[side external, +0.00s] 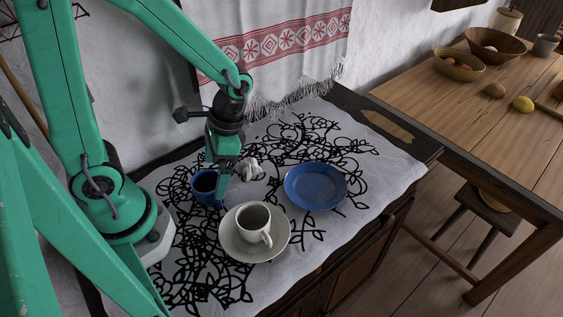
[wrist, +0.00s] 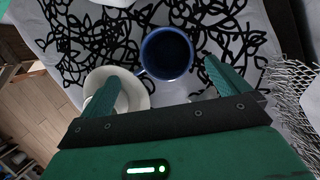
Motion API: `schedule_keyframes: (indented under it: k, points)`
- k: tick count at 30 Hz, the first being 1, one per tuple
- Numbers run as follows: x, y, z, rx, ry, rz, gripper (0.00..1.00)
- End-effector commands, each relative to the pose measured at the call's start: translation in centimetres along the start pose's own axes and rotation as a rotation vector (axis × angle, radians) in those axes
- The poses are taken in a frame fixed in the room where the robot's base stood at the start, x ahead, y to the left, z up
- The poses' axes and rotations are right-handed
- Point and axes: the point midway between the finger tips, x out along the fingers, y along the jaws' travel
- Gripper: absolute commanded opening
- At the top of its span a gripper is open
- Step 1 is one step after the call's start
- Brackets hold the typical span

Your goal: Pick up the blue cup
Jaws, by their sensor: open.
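The blue cup (side external: 203,188) stands upright on the patterned cloth, partly hidden by my gripper (side external: 221,188) in the side view. In the wrist view the blue cup (wrist: 167,50) lies ahead of the fingers, its dark open top facing the camera and its handle towards the lower left. My gripper (wrist: 160,70) is open and empty, with one finger to each side of the cup's near part in that view. I cannot tell whether a finger touches the cup.
A pale cup (side external: 254,222) stands on a saucer (side external: 236,245) close by the blue cup. A blue plate (side external: 315,186) lies to the right, and a small whitish object (side external: 249,168) sits behind the gripper. A fringed towel (side external: 280,45) hangs behind; a wooden table (side external: 470,105) stands right.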

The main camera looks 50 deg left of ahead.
Motion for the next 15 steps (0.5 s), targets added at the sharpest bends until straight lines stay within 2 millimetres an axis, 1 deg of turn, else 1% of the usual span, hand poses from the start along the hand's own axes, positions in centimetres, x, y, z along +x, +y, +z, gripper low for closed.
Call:
schedule_keyframes:
  k: [3, 6, 15]
  points:
    - [1.0, 0.0, 0.1, 0.000, -0.003, 0.001, 1.00]
    - [1.6, 0.0, 0.1, -0.001, -0.002, 0.001, 1.00]
    - [2.0, 0.0, 0.0, -0.001, -0.001, 0.000, 1.00]
